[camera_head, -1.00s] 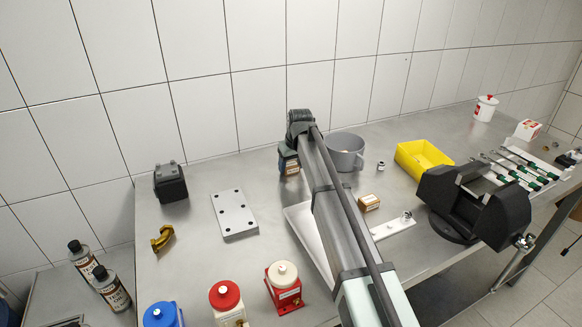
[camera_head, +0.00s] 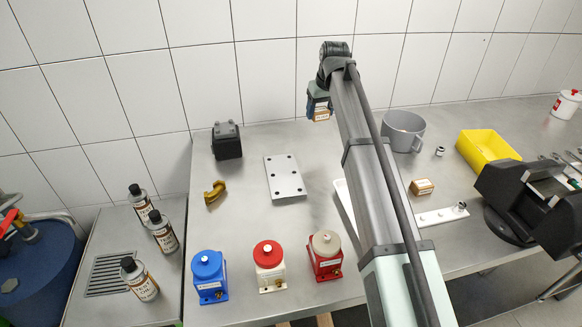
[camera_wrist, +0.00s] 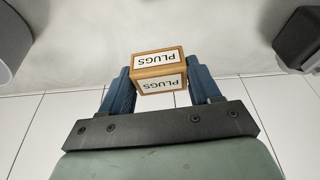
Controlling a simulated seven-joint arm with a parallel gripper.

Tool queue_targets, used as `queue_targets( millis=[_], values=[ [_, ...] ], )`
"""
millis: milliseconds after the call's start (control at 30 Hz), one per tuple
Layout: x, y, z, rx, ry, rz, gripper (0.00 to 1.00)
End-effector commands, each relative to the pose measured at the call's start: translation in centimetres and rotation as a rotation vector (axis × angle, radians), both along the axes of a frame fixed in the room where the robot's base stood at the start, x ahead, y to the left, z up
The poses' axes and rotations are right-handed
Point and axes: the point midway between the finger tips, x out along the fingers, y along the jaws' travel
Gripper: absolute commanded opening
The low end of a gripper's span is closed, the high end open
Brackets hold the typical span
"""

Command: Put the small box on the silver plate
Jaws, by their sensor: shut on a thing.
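My gripper (camera_head: 319,103) is shut on a small brown box with white labels (camera_head: 321,115). In the wrist view the box (camera_wrist: 159,71) reads "PLUGS" and sits between the two blue fingers (camera_wrist: 158,88). The box appears held up off the table, near the back wall. The silver plate (camera_head: 285,177), a flat rectangle with several dark holes, lies on the table, lower and to the left of the box in the head view. Nothing lies on the plate.
A black block (camera_head: 227,141) and a brass part (camera_head: 215,193) are left of the plate. Several coloured pump units (camera_head: 268,268) stand in front. A grey pot (camera_head: 403,131), a second small box (camera_head: 422,187) and a yellow bin (camera_head: 486,149) are right of my arm.

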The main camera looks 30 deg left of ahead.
Motion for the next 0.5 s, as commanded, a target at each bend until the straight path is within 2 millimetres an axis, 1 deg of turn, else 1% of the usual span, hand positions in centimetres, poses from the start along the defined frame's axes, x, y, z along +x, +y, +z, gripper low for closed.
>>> queue_targets(
  millis=[33, 100, 233, 300, 400, 500],
  values=[
    [-2.2, 1.2, 0.4, 0.001, 0.0, 0.026, 0.32],
    [-4.9, 2.6, 0.8, 0.0, 0.0, 0.059, 0.32],
    [-10.1, 4.1, 1.4, 0.0, -0.001, 0.114, 0.32],
    [-12.7, 4.3, 1.6, 0.0, -0.001, 0.141, 0.32],
    [-15.9, 3.8, 1.5, 0.0, 0.0, 0.177, 0.32],
    [-17.6, 2.4, 1.3, 0.001, 0.0, 0.198, 0.32]
  ],
)
